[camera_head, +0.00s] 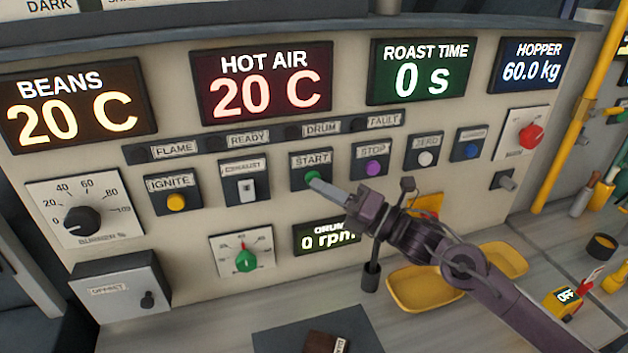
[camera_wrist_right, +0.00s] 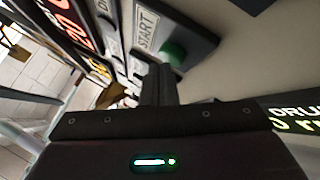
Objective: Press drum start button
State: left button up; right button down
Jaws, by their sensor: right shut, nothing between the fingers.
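The drum start button is a green button on a dark plate labelled START (camera_head: 312,175), on the upright control panel. In the right wrist view the green button (camera_wrist_right: 173,54) shows just past the fingertips. My right gripper (camera_head: 318,186) is shut and empty, its tips at the lower edge of the green button. In the right wrist view its fingers (camera_wrist_right: 158,75) reach the button's side; I cannot tell whether they touch it. The drum display (camera_head: 327,237) reads 0 rpm and is partly hidden by my gripper. My left gripper is not in view.
A green-knobbed dial (camera_head: 246,261) is below. Yellow trays (camera_head: 428,291) lie on the counter under my right arm. A yellow pipe (camera_head: 572,120) stands at the right.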

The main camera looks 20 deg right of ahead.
jog(key=shift+w, duration=0.35)
dwell(0.6)
jog(key=shift+s+b, duration=0.35)
jog(key=shift+s, duration=0.5)
jog(key=shift+s+d, duration=0.1)
jog(key=shift+s, duration=2.4)
